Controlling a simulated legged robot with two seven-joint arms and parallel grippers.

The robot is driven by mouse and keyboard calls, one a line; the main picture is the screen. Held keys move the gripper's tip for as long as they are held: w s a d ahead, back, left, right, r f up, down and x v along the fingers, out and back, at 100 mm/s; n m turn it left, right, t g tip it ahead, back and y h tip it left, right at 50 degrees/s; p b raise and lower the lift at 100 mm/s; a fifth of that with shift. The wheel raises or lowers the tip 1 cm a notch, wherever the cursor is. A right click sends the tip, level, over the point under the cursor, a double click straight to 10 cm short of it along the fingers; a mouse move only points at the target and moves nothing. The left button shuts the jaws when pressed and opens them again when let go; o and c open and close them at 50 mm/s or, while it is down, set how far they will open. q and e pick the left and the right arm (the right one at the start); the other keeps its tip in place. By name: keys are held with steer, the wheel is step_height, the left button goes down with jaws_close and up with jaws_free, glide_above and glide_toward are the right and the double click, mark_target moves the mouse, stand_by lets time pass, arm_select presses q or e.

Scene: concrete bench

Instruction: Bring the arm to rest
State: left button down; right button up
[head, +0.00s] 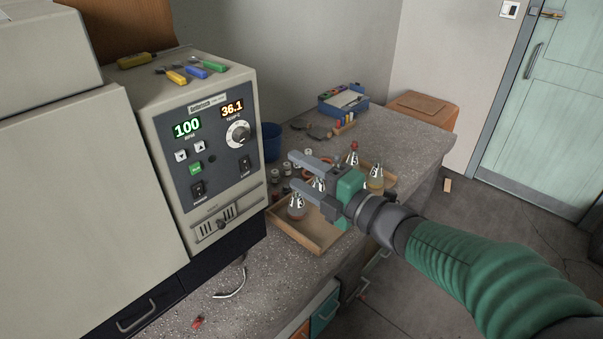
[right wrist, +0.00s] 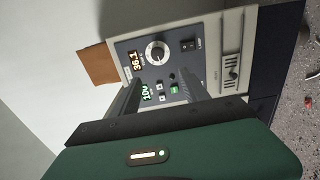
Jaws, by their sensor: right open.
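My right gripper (head: 291,171) is open and empty in the head view. Its arm comes in from the lower right, and its two grey fingers point left toward the beige machine (head: 150,215). In the head view it hangs in front of a wooden tray (head: 303,246) with several small flasks, hiding part of them. In the right wrist view the fingers (right wrist: 158,92) stand apart, with nothing between them but the machine's control panel (right wrist: 190,75) beyond. The panel shows 100 and 36.1. My left gripper is not in view.
The machine stands on a speckled bench (head: 225,308), with small tools (head: 190,72) on its top. A blue cup (head: 271,142), a blue box (head: 343,104) and an orange-brown box (head: 425,106) stand farther back. A curved white handle-like piece (head: 233,287) lies in front. Open floor lies right.

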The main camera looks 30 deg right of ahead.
stand_by(0.3)
step_height(320, 180, down, 15)
steer(key=s+d+m+g+h+p, duration=0.1)
steer(key=d+m+g+h+p, duration=0.15)
steer(key=m+g+h, duration=0.8)
steer(key=s+a+f+m+g+y+p, duration=0.1)
steer(key=s+a+f+m+g+y, duration=0.1)
steer(key=s+f+m, duration=0.3)
steer(key=s+a+f+m+g+y, duration=0.2)
steer(key=s+a+f+m, duration=0.3)
steer(key=s, duration=0.5)
steer(key=shift+a+f+m+p, duration=0.25)
steer(key=shift+f+m+p, duration=0.25)
steer(key=shift+m, duration=0.35)
steer(key=shift+w, duration=0.1)
